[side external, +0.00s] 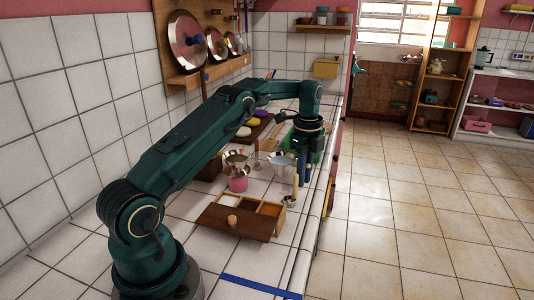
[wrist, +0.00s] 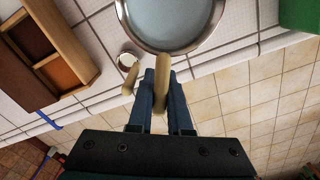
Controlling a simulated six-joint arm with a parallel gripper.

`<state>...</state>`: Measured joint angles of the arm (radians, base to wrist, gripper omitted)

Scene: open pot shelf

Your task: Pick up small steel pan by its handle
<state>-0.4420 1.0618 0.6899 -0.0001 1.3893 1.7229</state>
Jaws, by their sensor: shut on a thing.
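The small steel pan (wrist: 172,22) is at the top of the wrist view, with a shiny rim, a pale grey-blue inside and a wooden handle. Its handle (wrist: 161,86) points towards me and lies between the two blue fingers of my gripper (wrist: 161,76), which is shut on it. In the side view the pan (side external: 281,160) is just left of my gripper (side external: 303,178), near the counter's front edge. Its rim is cut off at the top of the wrist view. I cannot tell whether its base touches the counter.
A wooden compartment box (side external: 240,216) is nearer my base. A smaller cup-like vessel with a wooden handle (wrist: 127,61) is close to the pan. A pink pot (side external: 238,184) stands to the left and a green object (wrist: 301,15) beyond. Open floor (side external: 400,220) lies past the edge.

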